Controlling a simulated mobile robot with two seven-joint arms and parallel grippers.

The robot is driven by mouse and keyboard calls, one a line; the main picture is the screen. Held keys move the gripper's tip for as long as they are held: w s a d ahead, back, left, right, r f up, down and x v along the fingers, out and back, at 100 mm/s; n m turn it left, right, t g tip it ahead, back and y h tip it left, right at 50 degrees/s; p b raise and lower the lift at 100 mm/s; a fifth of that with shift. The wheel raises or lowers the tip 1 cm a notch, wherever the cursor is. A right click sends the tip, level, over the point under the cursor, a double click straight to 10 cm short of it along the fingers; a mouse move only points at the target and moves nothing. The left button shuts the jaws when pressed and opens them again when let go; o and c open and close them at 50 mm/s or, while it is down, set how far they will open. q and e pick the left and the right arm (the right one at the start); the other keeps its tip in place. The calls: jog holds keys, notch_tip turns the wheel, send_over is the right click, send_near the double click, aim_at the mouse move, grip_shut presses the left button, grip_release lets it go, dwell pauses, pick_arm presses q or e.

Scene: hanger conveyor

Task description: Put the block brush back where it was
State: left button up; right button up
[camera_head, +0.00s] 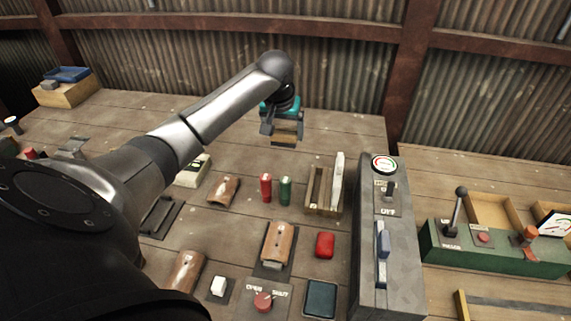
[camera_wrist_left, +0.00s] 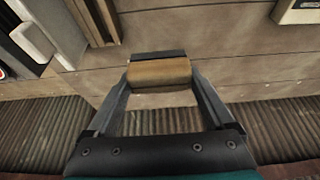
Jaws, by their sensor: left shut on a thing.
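My left gripper (camera_head: 285,132) is at the far side of the wooden table (camera_head: 335,127), fingers pointing down. It is shut on the block brush, a small brown wooden block (camera_head: 284,141) with a dark strip. In the left wrist view the brush (camera_wrist_left: 160,73) sits crosswise between the two fingertips, with planks beyond it. It seems to be held above the table; the exact gap is hard to judge. My left arm hides part of the table's left side. My right gripper is not in view.
Red (camera_head: 266,187) and green (camera_head: 285,190) cylinders and a slotted wooden rack (camera_head: 321,190) stand nearer than the gripper. Brown-topped blocks (camera_head: 222,190), a red object (camera_head: 325,245) and a dark square pad (camera_head: 320,299) lie closer. A grey switch panel (camera_head: 397,240) rises on the right.

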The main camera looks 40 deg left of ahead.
pick_arm(q)
notch_tip(320, 180, down, 12)
jog(key=shift+f+b, duration=0.25)
jog(key=shift+b, duration=0.65)
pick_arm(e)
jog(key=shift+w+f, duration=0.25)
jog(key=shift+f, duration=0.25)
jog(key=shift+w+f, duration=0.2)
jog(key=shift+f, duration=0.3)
pick_arm(q)
jog(key=shift+f, duration=0.15)
jog(key=o, duration=0.9)
jog(key=p+v, duration=0.2)
jog(key=v, duration=1)
jog(key=shift+p, duration=0.35)
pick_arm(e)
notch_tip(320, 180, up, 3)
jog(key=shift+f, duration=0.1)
